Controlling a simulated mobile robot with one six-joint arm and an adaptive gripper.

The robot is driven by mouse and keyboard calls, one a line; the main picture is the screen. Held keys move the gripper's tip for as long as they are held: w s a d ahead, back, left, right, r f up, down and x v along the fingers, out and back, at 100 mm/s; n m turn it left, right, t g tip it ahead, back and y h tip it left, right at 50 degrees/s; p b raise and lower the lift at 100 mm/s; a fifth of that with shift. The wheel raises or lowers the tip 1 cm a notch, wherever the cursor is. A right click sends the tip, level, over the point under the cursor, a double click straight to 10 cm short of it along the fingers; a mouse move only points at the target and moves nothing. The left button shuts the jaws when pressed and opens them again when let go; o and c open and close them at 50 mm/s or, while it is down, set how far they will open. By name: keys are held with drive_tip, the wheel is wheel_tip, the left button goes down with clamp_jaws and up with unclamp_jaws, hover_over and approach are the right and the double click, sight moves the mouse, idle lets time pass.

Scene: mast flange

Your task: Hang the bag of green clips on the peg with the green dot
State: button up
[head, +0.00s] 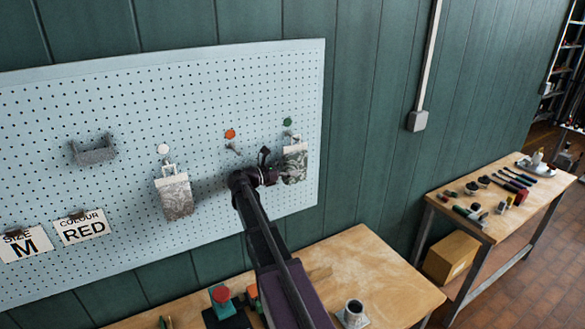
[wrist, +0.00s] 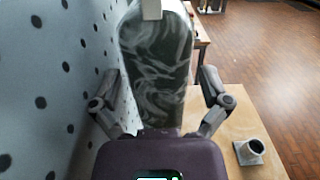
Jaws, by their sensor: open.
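A grey patterned bag (head: 295,168) with a pale header hangs at the peg below the green dot (head: 287,122), on the right of the pegboard. Its contents do not show as green clips in either view. The peg itself is mostly hidden by the header. My gripper (head: 264,171) is beside the bag's left side in the head view. In the wrist view the bag (wrist: 157,60) stands upright between the spread fingers (wrist: 160,88), with visible gaps on both sides. My gripper is open.
Another patterned bag (head: 175,197) hangs below the white dot (head: 163,149). The peg (head: 234,149) below the orange dot (head: 230,134) is empty. A grey bracket (head: 94,153) sits further left. A workbench (head: 385,270) with a cup (head: 353,311) stands below the board.

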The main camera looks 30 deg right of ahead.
drive_tip(key=shift+w+a, duration=0.15)
drive_tip(key=shift+a, duration=3.1)
drive_tip(key=s+a+f+m+y+b, duration=0.4)
drive_tip(key=s+a+f+y, duration=0.15)
drive_tip(key=f, duration=0.45)
drive_tip(key=s+a+f+m+y+b, duration=0.35)
drive_tip(key=s+a+f+m, duration=0.2)
drive_tip(key=f, duration=0.55)
drive_tip(key=s+a+f+m+y+b, duration=0.3)
drive_tip(key=s+a+f+m+y, duration=0.1)
drive_tip(key=a, duration=0.4)
drive_tip(key=s+a+f+m+t+y+b, duration=0.1)
drive_tip(key=s+a+f+m+y+b, duration=0.2)
drive_tip(key=s+a+f, duration=0.4)
drive_tip(key=shift+s+a+m+y, duration=0.15)
drive_tip(key=shift+a+m+y, duration=0.25)
drive_tip(key=shift+y, duration=0.6)
